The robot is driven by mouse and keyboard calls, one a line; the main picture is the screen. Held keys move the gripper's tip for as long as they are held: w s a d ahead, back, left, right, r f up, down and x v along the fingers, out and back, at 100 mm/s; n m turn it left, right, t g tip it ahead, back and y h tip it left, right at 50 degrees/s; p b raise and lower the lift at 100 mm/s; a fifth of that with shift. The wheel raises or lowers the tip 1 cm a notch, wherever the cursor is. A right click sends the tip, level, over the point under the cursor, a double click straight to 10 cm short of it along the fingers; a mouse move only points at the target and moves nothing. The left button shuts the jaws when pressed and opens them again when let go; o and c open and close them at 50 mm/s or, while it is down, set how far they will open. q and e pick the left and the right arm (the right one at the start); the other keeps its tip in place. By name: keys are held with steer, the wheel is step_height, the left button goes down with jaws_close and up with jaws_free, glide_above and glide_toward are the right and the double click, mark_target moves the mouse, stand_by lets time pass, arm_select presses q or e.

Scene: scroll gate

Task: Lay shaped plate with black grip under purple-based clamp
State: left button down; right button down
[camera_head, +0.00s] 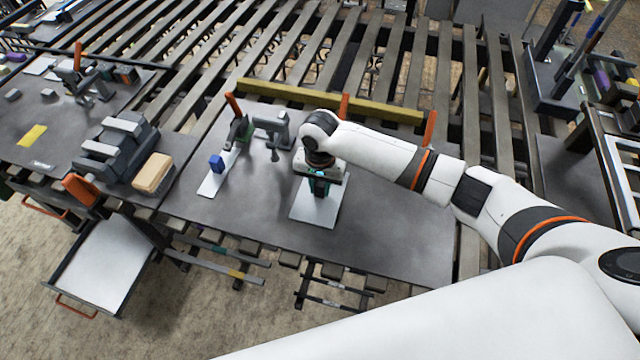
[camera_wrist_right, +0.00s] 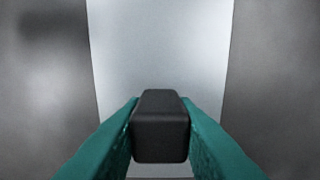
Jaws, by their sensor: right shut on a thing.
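A pale, flat shaped plate (camera_head: 314,213) lies on the dark work table, and it also fills the middle of the right wrist view (camera_wrist_right: 160,45). Its black grip (camera_wrist_right: 160,125) stands between the teal fingers of my right gripper (camera_wrist_right: 160,135). The fingers touch both sides of the grip and are shut on it. In the head view my right gripper (camera_head: 320,186) points down over the plate and hides the grip. I cannot make out a purple clamp base on this table; my right arm covers part of the clamp row. My left gripper is not in view.
Left of my gripper, another plate (camera_head: 212,184) with a blue grip (camera_head: 217,163) lies by a green-based clamp (camera_head: 238,132). A grey clamp (camera_head: 272,130) stands beside it. A yellow bar (camera_head: 290,94) runs along the back edge. The table's right front is bare.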

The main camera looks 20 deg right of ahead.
mark_target(320, 183)
steer(key=shift+f, duration=0.2)
steer(key=c, duration=1.2)
jaws_free()
steer(key=shift+o, duration=0.2)
step_height(320, 183, up, 12)
steer(key=b, duration=0.1)
steer(key=shift+r, duration=0.15)
